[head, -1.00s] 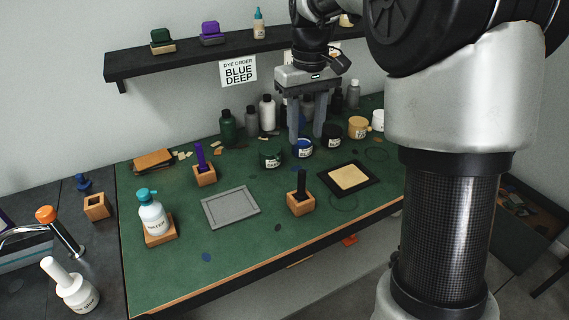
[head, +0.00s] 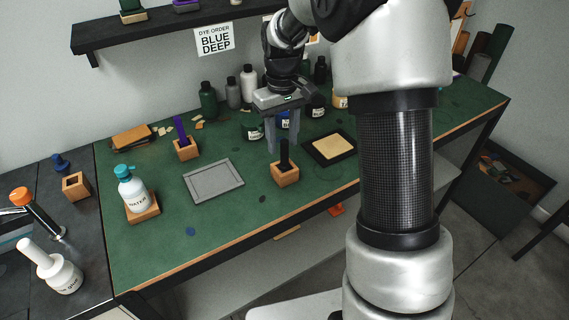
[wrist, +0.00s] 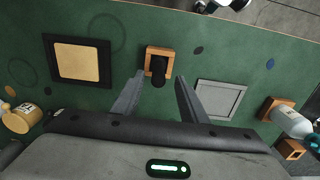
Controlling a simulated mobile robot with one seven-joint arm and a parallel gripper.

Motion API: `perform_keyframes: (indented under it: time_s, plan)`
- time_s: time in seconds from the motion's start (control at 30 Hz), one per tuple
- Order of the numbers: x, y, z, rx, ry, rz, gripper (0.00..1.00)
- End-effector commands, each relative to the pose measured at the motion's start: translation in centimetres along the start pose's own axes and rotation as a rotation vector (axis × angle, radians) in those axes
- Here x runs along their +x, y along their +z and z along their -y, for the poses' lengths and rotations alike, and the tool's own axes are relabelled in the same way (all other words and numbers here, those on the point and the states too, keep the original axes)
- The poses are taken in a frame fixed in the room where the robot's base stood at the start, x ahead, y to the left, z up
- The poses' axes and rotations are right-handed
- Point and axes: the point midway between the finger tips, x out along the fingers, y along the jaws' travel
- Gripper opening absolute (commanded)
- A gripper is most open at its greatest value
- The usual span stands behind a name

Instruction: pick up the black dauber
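The black dauber (head: 284,153) stands upright in a small wooden block (head: 285,176) near the front edge of the green bench. In the wrist view the dauber (wrist: 158,68) rises from its wooden block (wrist: 148,58), its top near the gap between my fingertips. My gripper (head: 284,147) is open and empty, pointing down behind and above the dauber in the head view. In the wrist view its two fingers (wrist: 160,76) are well apart. I see no contact with the dauber.
A grey tray (head: 213,181) lies left of the block, and a black-framed tan pad (head: 331,146) lies right. A purple dauber (head: 181,132) stands in another block behind. A water bottle (head: 132,188) stands at left; dye jars stand behind my gripper.

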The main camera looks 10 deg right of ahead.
Motion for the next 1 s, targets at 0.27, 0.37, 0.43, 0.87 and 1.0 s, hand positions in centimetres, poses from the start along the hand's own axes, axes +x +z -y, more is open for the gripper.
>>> perform_keyframes:
  time_s: [0.27, 0.37, 0.43, 0.87, 1.0]
  plan:
    - [3.8, 0.5, -0.3, -0.001, -0.001, 0.004, 0.39]
    - [4.8, 0.5, -0.3, 0.0, -0.001, 0.004, 0.39]
    - [5.1, 0.5, -0.3, 0.0, 0.0, 0.001, 0.39]
    - [5.1, 0.5, -0.3, 0.0, 0.0, 0.001, 0.04]
    - [5.1, 0.5, -0.3, 0.0, 0.0, 0.001, 0.0]
